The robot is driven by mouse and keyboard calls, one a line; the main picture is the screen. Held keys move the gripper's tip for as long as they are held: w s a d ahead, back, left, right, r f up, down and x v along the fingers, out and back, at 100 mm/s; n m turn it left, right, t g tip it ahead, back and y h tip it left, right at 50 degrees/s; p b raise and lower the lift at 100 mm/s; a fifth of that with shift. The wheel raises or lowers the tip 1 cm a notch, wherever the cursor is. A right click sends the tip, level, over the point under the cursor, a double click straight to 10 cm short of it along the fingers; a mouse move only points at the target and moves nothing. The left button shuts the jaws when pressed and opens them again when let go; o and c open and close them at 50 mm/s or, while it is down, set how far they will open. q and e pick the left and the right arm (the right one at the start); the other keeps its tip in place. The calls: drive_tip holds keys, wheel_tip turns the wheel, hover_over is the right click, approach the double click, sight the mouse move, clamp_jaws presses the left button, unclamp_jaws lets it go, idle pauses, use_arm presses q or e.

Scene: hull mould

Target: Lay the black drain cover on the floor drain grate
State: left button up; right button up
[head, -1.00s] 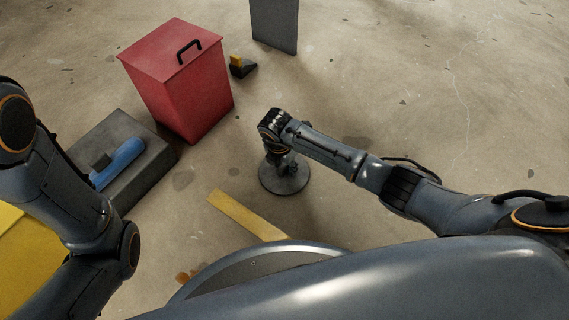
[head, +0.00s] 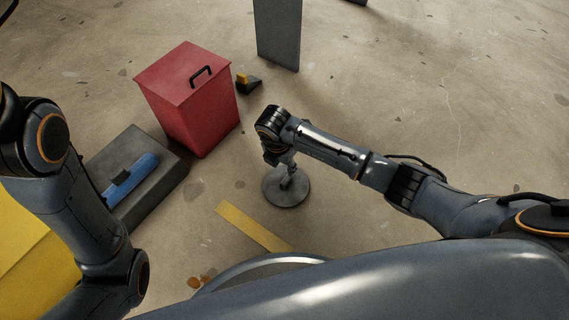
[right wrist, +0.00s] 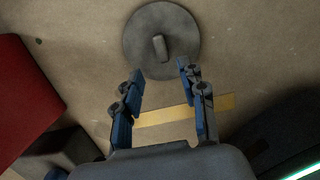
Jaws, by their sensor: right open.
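The black drain cover (head: 287,193) is a round dark disc that looks flat on the floor. It also shows in the right wrist view (right wrist: 183,48), with a short upright handle (right wrist: 160,47) at its middle. No grate shows, and I cannot tell whether one is under the disc. My right gripper (head: 286,179) is above the disc in the head view. In the right wrist view the gripper (right wrist: 160,70) is open and empty, its fingertips apart and the handle beyond them. My left arm is at the left, its gripper out of view.
A red lidded bin (head: 192,110) stands behind and left of the disc. A dark block (head: 155,195) with a blue tool (head: 133,176) lies left. A yellow strip (head: 250,226) lies in front. A grey post (head: 277,35) stands behind. The floor right of my right arm is clear.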

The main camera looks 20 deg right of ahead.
drive_tip(key=shift+r, duration=0.4)
